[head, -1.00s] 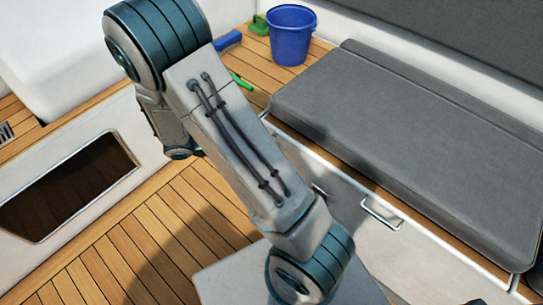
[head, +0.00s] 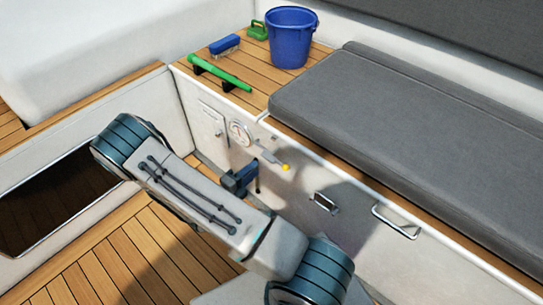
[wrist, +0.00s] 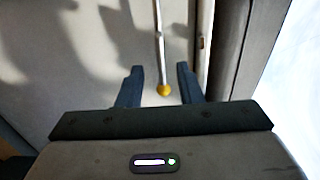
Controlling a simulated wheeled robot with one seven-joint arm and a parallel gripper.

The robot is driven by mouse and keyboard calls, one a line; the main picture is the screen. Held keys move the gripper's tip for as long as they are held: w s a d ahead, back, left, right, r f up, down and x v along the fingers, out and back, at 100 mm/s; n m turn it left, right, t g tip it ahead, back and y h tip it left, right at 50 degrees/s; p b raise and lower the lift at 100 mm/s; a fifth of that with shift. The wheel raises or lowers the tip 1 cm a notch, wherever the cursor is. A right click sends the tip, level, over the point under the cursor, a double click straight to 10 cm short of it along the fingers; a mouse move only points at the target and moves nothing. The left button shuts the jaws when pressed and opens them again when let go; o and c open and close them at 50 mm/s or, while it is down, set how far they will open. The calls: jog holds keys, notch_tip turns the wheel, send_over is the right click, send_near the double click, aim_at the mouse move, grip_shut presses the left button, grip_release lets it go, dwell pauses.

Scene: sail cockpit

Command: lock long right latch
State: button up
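A slim metal lever with a yellow ball knob (head: 286,167) sticks out from the white locker front (head: 290,190) in the head view. It looks like the long latch, though the view does not make this certain. In the wrist view the knob (wrist: 163,90) lies in the gap between the fingertips, with the thin rod running upward. My gripper (wrist: 160,76) is open, its two dark fingers apart on either side of the knob with no clear contact. In the head view my gripper (head: 249,178) is left of the knob, partly behind my arm.
A round gauge (head: 240,133) and a small panel (head: 212,116) are on the locker front to the left. A dark recessed fitting (head: 325,203) and a metal handle (head: 395,222) are to the right. A grey cushion (head: 400,140), blue bucket (head: 290,38) and green tube (head: 220,73) are above.

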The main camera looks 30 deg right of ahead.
aim_at(270, 156)
jog(key=b+x, duration=0.2)
jog(key=x, duration=0.8)
grip_shut()
